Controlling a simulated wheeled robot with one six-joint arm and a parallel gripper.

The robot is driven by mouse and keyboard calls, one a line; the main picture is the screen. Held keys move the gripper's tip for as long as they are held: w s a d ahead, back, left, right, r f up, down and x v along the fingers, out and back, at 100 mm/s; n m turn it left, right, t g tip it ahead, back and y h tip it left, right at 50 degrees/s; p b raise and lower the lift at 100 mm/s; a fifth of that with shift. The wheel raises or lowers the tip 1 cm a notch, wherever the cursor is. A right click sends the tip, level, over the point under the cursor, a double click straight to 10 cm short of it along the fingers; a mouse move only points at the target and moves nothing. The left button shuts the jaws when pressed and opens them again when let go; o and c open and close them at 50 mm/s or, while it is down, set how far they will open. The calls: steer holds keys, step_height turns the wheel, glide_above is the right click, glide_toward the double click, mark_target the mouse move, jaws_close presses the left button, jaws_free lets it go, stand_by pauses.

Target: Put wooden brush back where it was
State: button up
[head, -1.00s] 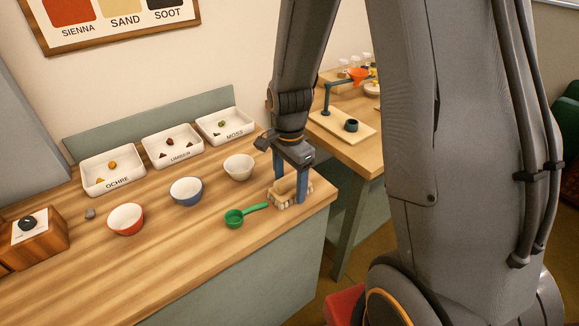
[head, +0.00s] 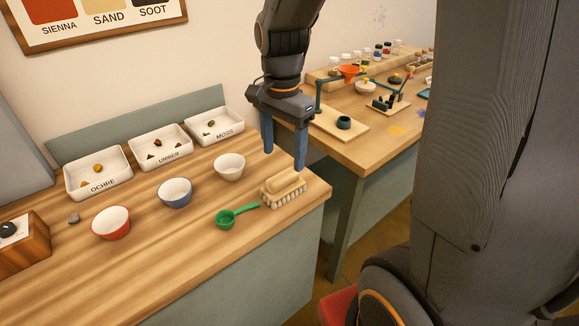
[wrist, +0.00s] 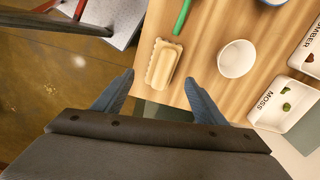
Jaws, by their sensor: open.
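The wooden brush (head: 284,187) lies on the wooden counter near its right end, bristles down. It is to the right of the green scoop and the white bowl. In the wrist view the brush (wrist: 164,64) shows from above, beyond my fingertips and apart from them. My gripper (head: 284,160) is open and empty, pointing down above and just behind the brush. Its two blue fingers also show in the wrist view (wrist: 160,82), spread apart.
A green scoop (head: 226,219), white bowl (head: 229,167), blue bowl (head: 175,193) and red bowl (head: 111,223) stand on the counter (head: 185,250). Labelled trays, including the MOSS tray (head: 230,137), line the back. A second table (head: 365,155) with jars stands behind, right.

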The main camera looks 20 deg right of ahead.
steer(key=s+f+n+t, duration=0.1)
steer(key=s+f+n, duration=0.3)
steer(key=s+n, duration=0.4)
steer(key=n, duration=0.4)
steer(key=shift+s+n, duration=0.15)
steer(key=shift+n, duration=0.15)
steer(key=shift+f, duration=0.1)
stand_by(0.4)
